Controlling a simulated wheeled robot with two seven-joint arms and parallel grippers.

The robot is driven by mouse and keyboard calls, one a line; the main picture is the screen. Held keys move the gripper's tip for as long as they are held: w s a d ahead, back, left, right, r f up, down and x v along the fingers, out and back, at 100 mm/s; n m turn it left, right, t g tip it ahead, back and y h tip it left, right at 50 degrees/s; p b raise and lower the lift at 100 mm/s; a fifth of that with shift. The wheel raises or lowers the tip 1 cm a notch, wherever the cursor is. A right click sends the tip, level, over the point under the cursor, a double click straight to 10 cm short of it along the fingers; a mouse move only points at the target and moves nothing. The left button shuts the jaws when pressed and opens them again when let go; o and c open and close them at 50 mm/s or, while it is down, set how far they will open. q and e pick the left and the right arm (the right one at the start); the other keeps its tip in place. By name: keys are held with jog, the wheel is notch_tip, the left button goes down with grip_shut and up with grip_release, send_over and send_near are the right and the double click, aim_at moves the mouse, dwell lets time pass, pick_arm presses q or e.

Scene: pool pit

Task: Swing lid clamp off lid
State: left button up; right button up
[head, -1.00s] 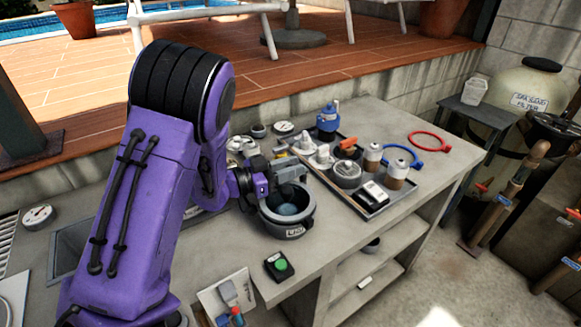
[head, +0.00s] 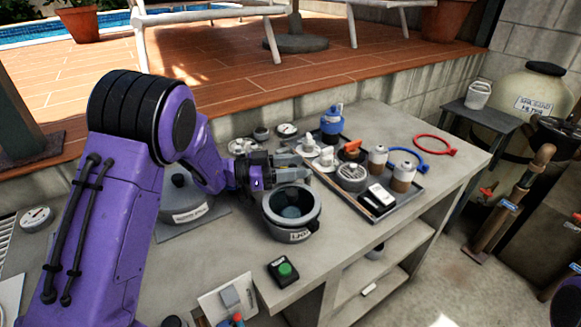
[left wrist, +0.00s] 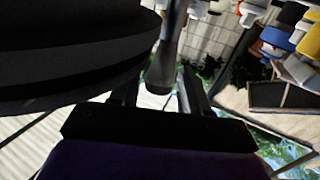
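The fingers look apart. A large dark round body (left wrist: 70,55), likely the pot, fills the left of that view. The clamp's pivot is hidden in the head view.
A tray (head: 374,221) with bottles and small parts lies right of the pot. A green button box (head: 283,270) is in front. A grey lidded housing (head: 182,199) stands left, under my arm. Red (head: 434,142) and blue (head: 403,155) rings lie at the back right.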

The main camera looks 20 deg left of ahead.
pick_arm(q)
jog(key=shift+r, duration=0.1)
notch_tip(320, 180, up, 3)
jog(key=shift+w+f, duration=0.1)
jog(key=shift+f, duration=0.1)
jog(key=s+d+r, duration=0.2)
jog(key=s+r, duration=0.3)
jog(key=s, duration=0.1)
jog(key=s+d+r+p, duration=0.1)
jog(key=s+d+r, duration=0.2)
jog(key=s+r, duration=0.2)
jog(key=shift+s+d, duration=0.25)
jog(key=shift+s, duration=0.8)
jog(key=shift+r, duration=0.1)
